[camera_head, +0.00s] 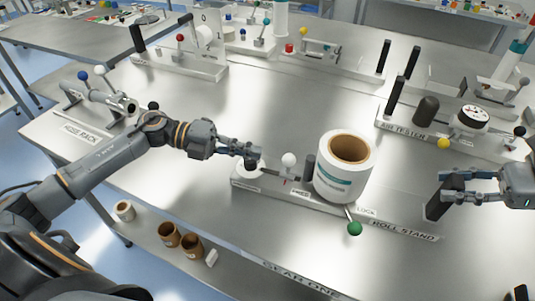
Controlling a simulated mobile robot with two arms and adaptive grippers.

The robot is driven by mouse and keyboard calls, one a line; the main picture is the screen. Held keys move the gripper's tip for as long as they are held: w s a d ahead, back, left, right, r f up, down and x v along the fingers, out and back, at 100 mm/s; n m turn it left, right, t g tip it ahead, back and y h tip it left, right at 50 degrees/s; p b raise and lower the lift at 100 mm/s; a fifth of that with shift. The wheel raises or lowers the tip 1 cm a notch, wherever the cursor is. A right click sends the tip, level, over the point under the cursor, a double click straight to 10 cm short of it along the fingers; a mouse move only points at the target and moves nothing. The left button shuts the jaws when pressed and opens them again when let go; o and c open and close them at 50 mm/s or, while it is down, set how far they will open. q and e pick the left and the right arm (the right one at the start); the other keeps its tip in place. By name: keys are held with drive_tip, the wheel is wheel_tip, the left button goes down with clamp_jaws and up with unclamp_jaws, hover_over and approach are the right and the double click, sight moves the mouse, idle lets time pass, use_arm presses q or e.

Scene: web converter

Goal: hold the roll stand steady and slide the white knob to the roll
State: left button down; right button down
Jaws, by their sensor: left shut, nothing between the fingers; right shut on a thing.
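The roll stand (388,222) is a long metal base lying across the middle of the table. A white roll (332,178) with a brown core stands upright on it. The white knob (289,159) sits on a short stem left of the roll, with a dark upright block (309,168) between them. My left gripper (254,154) is shut and empty, left of the white knob, above a pale round part at the stand's left end. My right gripper (443,188) is shut on the black upright handle (435,206) at the stand's right end.
A green-tipped lever (354,228) sticks out at the stand's front. The air tester (400,127) stands at the back right, the hose rack (77,134) at the left.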

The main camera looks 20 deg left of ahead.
drive_tip(key=shift+s+f, duration=0.15)
drive_tip(key=shift+f, duration=0.4)
use_arm(q)
drive_tip(key=v, duration=0.9)
drive_tip(key=shift+a+f+b, duration=0.1)
drive_tip(key=shift+f+b, duration=0.25)
drive_tip(key=shift+f, duration=0.05)
use_arm(e)
drive_tip(key=shift+r, duration=0.3)
drive_tip(key=c, duration=0.9)
unclamp_jaws()
drive_tip(key=shift+o, duration=0.6)
drive_tip(key=shift+r, duration=0.2)
drive_tip(key=v, duration=1.2)
